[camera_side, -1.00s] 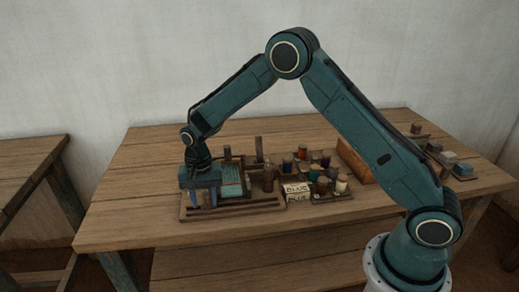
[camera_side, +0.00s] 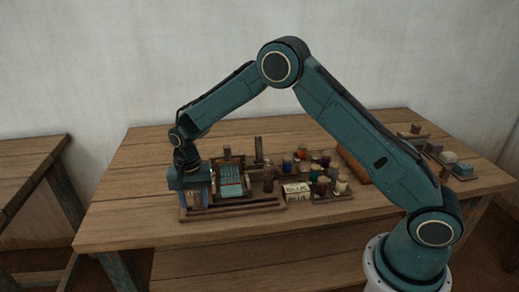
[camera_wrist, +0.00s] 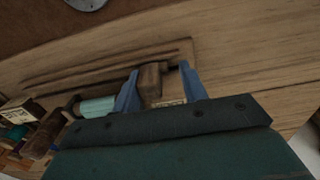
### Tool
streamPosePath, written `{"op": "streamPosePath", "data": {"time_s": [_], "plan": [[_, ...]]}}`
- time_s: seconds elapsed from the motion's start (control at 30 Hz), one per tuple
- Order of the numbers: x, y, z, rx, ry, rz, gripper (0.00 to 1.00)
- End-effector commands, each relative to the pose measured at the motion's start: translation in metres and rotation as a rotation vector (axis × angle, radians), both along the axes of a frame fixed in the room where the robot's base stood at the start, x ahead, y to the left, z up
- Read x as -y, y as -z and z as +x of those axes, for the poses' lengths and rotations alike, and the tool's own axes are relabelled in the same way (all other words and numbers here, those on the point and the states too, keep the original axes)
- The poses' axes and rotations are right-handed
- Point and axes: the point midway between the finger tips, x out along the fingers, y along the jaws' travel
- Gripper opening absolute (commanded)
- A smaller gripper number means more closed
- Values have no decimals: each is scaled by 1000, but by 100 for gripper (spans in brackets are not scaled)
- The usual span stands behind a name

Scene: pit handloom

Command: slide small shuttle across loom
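The small loom stands at the left of the table, with teal threads or cloth (camera_side: 231,181) on its frame; the teal part also shows in the wrist view (camera_wrist: 97,107). My gripper (camera_side: 197,200) is low at the loom's left end, pointing down. Its two blue fingers (camera_wrist: 157,92) are apart. A brown wooden block (camera_wrist: 150,83) stands between them, close to the left finger, with a gap on the right finger's side. I cannot tell whether this block is the small shuttle or part of the loom. No other shuttle is clearly visible.
A wooden base board (camera_side: 240,209) with raised strips lies under the loom. A small box lettered "BLUE" (camera_side: 297,191) and a tray of jars (camera_side: 333,195) stand to its right. An orange-brown box (camera_side: 354,163) is behind. The table's left end (camera_side: 120,215) is clear.

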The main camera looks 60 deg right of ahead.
Motion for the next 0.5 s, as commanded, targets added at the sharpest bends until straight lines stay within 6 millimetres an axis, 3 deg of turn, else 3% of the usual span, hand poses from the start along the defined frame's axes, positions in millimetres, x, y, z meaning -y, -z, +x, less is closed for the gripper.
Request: {"op": "streamPosePath", "data": {"time_s": [0.5], "plan": [[4, 0, -5, 3, -5, 3, 38]]}}
